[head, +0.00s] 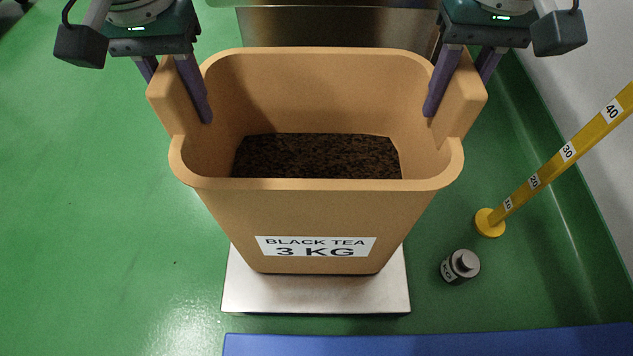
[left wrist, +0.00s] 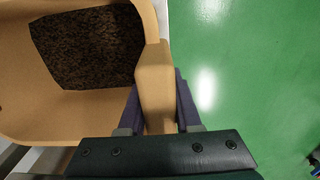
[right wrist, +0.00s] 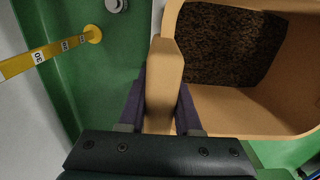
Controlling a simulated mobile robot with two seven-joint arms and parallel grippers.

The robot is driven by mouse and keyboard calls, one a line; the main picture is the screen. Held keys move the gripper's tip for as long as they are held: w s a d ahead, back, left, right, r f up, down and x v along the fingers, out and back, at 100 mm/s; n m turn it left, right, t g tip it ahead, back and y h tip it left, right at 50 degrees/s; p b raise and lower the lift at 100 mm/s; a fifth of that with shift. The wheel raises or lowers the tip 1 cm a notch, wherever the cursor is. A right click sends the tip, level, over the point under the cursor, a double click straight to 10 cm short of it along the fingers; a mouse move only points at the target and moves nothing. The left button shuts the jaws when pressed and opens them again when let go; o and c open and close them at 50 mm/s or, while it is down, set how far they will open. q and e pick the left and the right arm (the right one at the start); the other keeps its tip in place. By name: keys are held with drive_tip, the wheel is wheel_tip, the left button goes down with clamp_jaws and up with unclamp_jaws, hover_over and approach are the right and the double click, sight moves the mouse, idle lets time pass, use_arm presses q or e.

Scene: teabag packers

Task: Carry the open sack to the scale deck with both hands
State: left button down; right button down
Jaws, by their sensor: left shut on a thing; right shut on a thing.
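The open sack (head: 215,215) is tan, upright and stiff-walled, with dark tea (head: 317,156) inside and a white label reading "BLACK TEA 3 KG". In the head view it stands over the silver scale deck (head: 315,294), whose front and side edges show around its base. I cannot tell whether the base touches the deck. My left gripper (head: 178,95) is shut on the sack's left side grip, with one finger inside and one outside. My right gripper (head: 457,95) is shut on the right side grip likewise. Both wrist views show a tan grip between purple fingers.
A grey weight (head: 460,266) stands on the green floor right of the deck. A yellow marked post (head: 545,170) on a round base rises beyond it. A blue strip (head: 430,342) lies in front. A metal surface (head: 335,27) stands behind the sack. The left floor is clear.

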use_arm(q)
drive_tip(key=shift+w+f+b, duration=0.1)
drive_tip(key=shift+f+b, duration=0.35)
drive_tip(key=shift+f, duration=0.15)
use_arm(e)
drive_tip(key=shift+w+f, duration=0.1)
drive_tip(key=shift+f, duration=0.45)
use_arm(q)
drive_tip(key=c, duration=1)
unclamp_jaws()
use_arm(e)
drive_tip(key=c, duration=1)
unclamp_jaws()
use_arm(q)
drive_tip(key=shift+o, duration=1.4)
drive_tip(key=shift+w, duration=0.1)
use_arm(e)
drive_tip(key=shift+o, duration=1.4)
drive_tip(key=shift+w, duration=0.1)
use_arm(q)
drive_tip(key=shift+o, duration=0.6)
use_arm(e)
drive_tip(key=shift+o, duration=0.6)
